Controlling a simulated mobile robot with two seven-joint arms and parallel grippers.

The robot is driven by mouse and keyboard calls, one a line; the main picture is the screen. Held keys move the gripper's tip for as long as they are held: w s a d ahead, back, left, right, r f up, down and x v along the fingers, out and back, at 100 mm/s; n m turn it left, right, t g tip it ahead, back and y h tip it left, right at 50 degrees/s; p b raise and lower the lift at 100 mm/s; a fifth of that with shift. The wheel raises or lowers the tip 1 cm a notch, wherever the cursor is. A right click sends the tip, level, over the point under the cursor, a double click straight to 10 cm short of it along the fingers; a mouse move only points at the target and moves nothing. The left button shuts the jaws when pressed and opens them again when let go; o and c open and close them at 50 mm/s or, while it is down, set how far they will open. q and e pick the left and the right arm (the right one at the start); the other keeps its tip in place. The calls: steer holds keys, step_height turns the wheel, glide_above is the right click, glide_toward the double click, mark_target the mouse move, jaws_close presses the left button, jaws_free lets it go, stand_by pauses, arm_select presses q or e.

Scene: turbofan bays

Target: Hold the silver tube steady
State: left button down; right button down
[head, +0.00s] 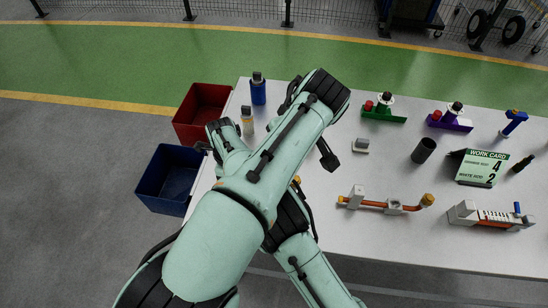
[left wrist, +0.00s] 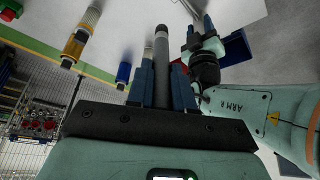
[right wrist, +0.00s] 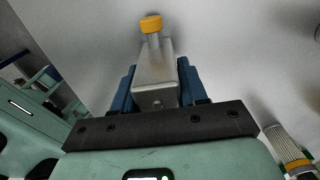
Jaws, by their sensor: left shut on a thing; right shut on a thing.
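In the left wrist view, my left gripper (left wrist: 161,75) is shut on a slim grey-silver tube (left wrist: 161,52) with a darker far end. The tube stands out lengthwise between the two blue fingers. In the right wrist view, my right gripper (right wrist: 157,82) is shut on a grey metal block fitting (right wrist: 155,72) with a yellow cap (right wrist: 151,24). In the head view, my arms cover the left part of the table and hide the tube. I cannot tell whether the tube touches anything at its far end.
The white table (head: 455,230) carries a blue bottle (head: 258,92), an orange pipe assembly (head: 385,205), a dark cup (head: 423,150), a work card (head: 483,167) and green (head: 385,116) and purple (head: 449,123) stands. A red bin (head: 188,116) and a blue bin (head: 165,180) stand left of it.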

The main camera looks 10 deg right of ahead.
arm_select(q)
steer(key=s+d+f+m+g+h, duration=0.15)
steer(key=d+m, duration=0.25)
steer(key=m, duration=0.5)
steer(key=d+f+m+g+h, duration=0.2)
steer(key=d+m+g+h, duration=0.15)
steer(key=m, duration=0.45)
steer(key=w+a+f+m+y, duration=0.1)
steer(key=a+f+m, duration=0.3)
steer(key=m, duration=0.4)
steer(key=w+a+f+m+g+y, duration=0.1)
steer(key=w+a+f+m, duration=0.2)
steer(key=a+m, duration=0.3)
steer(key=shift+w+a+f+m+y, duration=0.4)
steer(key=shift+w+m, duration=0.3)
steer(key=shift+m, duration=0.9)
steer(key=shift+f, duration=0.1)
steer(key=shift+f, duration=0.25)
